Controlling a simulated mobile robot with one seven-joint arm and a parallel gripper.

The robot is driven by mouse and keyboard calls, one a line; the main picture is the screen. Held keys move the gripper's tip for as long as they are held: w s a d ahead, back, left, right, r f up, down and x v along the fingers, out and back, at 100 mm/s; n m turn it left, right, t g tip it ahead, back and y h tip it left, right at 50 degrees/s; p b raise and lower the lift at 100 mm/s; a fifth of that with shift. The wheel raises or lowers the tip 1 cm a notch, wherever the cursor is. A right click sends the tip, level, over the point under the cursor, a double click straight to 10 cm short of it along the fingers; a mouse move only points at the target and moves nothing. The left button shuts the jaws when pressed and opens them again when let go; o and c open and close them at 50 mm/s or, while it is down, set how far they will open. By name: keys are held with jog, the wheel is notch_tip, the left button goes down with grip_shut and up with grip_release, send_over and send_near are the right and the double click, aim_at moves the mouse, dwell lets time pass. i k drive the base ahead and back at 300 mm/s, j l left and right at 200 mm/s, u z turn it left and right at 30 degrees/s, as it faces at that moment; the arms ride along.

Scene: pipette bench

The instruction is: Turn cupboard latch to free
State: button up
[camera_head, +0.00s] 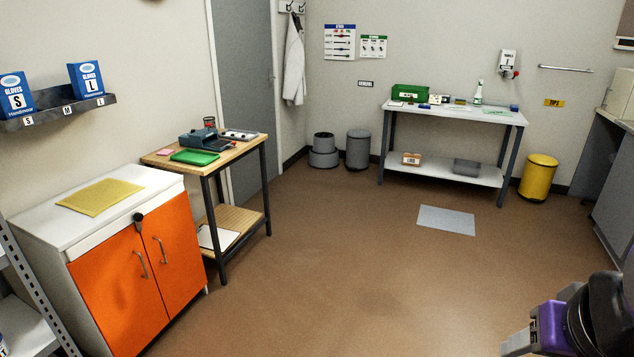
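The cupboard (118,290) stands at the lower left, with a white top and two orange doors, both closed. A dark latch (138,219) sits at the top of the doors, near the seam between them. Its round head is up and a short part hangs below; I cannot tell its exact turn at this size. Two metal handles (161,250) are on the doors below it. My gripper (510,350) is at the lower right corner, far from the cupboard and partly cut off by the frame edge. Its fingers do not show clearly.
A yellow cloth (102,197) lies on the cupboard top. A wooden-topped bench (255,146) stands close to the cupboard's right side. A metal rack (32,290) is at its left. Brown floor (320,260) in front is clear. A white table (450,113) and yellow bin (539,178) are at the back.

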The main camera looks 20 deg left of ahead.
aim_at(137, 217)
jog(key=u, duration=1.95)
jog(key=i+j, duration=0.1)
jog(key=i, duration=0.4)
jog(key=i+z, duration=0.1)
jog(key=i, duration=0.45)
jog(key=i+j, duration=0.2)
jog(key=i, duration=0.3)
jog(key=i+j+z, duration=0.1)
jog(key=i, duration=0.45)
